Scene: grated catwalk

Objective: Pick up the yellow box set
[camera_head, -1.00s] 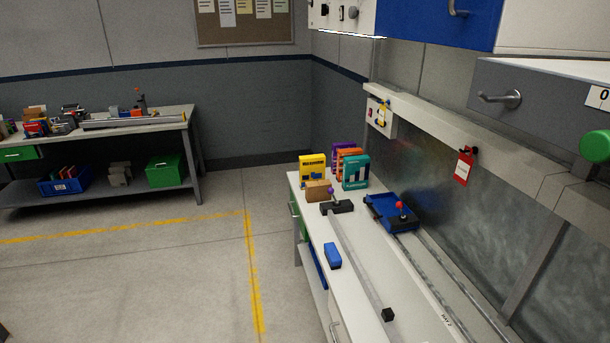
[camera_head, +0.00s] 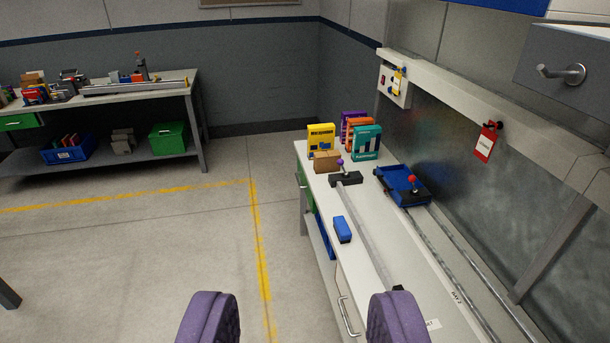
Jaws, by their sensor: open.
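The yellow box (camera_head: 321,138) stands upright at the far end of the white bench on the right, with dark lettering on its face. A small brown box (camera_head: 327,160) stands in front of it and hides its lower part. A teal box (camera_head: 366,142), an orange box (camera_head: 351,128) and a purple box (camera_head: 349,117) stand to its right and behind. My gripper (camera_head: 302,325) shows as two purple finger pads at the bottom edge, wide apart and empty. It is well short of the yellow box.
A grey wall drawer (camera_head: 580,65) juts out at upper right. Another workbench (camera_head: 120,92) stands far left. Open floor (camera_head: 140,250) lies left.

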